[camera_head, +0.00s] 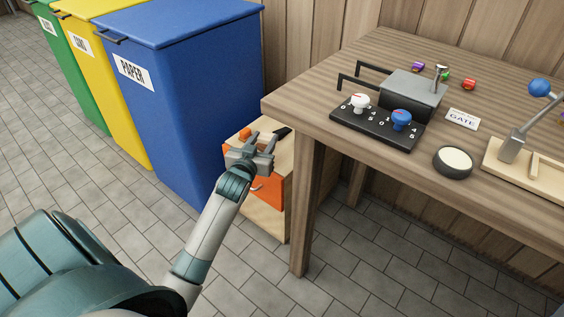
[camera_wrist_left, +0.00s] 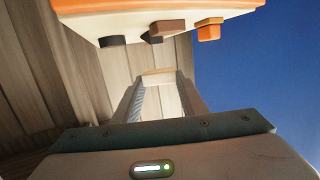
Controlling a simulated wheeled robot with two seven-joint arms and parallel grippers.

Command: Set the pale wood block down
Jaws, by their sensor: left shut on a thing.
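My left gripper (camera_head: 256,150) is in front of and over the near edge of a low pale cabinet (camera_head: 285,165) beside the workbench. In the left wrist view the gripper (camera_wrist_left: 159,84) is shut on the pale wood block (camera_wrist_left: 158,76), whose end shows between the two fingertips. I cannot pick the block out in the head view. The right gripper is not in view.
The cabinet has an orange drawer front (camera_head: 268,188); an orange piece (camera_head: 245,133) and a dark piece (camera_head: 282,132) sit on top. A blue paper bin (camera_head: 200,100) stands left. The workbench (camera_head: 300,105) holds a knob panel (camera_head: 375,125) and a lever.

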